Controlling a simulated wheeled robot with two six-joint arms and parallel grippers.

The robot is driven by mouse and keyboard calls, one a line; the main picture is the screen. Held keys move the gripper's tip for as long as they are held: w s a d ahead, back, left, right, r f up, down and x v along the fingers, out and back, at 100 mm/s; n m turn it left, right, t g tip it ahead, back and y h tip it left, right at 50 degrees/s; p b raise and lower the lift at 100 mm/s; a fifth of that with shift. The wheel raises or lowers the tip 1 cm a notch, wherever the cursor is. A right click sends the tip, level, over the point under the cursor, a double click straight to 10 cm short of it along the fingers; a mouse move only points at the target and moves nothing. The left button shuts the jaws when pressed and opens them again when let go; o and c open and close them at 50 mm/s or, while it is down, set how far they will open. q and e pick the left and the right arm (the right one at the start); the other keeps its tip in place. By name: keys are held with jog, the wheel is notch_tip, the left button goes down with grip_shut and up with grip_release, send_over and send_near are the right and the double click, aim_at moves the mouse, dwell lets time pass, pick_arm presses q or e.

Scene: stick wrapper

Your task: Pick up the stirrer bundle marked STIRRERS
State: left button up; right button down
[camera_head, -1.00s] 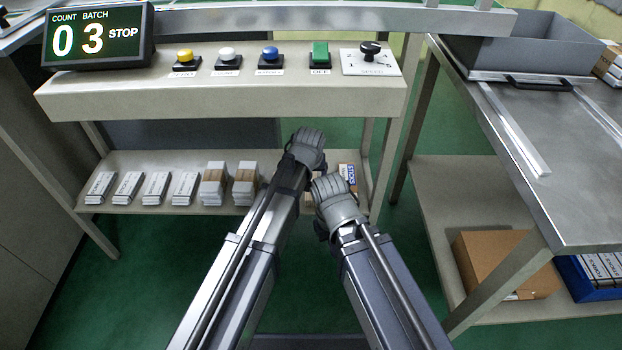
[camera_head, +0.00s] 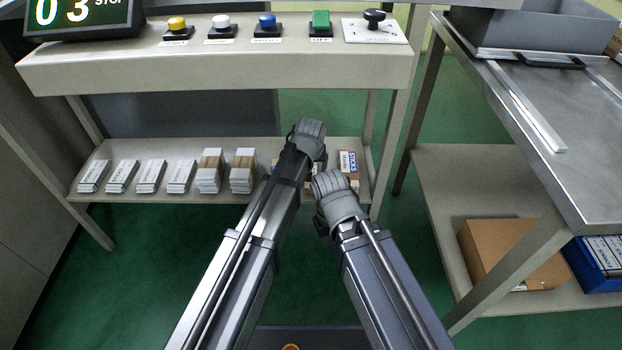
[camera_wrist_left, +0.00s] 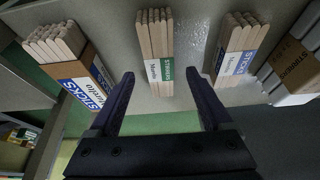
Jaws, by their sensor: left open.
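In the left wrist view, a bundle of pale wooden sticks with a white and green band (camera_wrist_left: 158,69) lies on the shelf, between and just beyond the fingertips of my open, empty left gripper (camera_wrist_left: 160,84). The band's print is too small to read surely. A bundle with a blue and white band (camera_wrist_left: 236,60) lies to its right, and a larger bundle marked STICKS (camera_wrist_left: 84,82) to its left. In the head view my left gripper (camera_head: 309,140) reaches over the shelf and hides most of these bundles. My right gripper (camera_head: 334,184) is beside it, its jaws unclear.
The lower shelf (camera_head: 130,205) holds several white packs (camera_head: 151,176) on the left. A control panel (camera_head: 210,68) overhangs it. A brown-printed box (camera_wrist_left: 298,68) is at the wrist view's right edge. A metal table (camera_head: 545,110) stands at right.

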pick_arm(q)
jog(key=b+x, duration=0.1)
jog(key=x, duration=0.2)
jog(key=shift+b, duration=0.4)
jog(key=shift+r, duration=0.1)
pick_arm(e)
notch_tip(320, 180, down, 3)
jog(key=shift+r, duration=0.2)
pick_arm(q)
grip_shut()
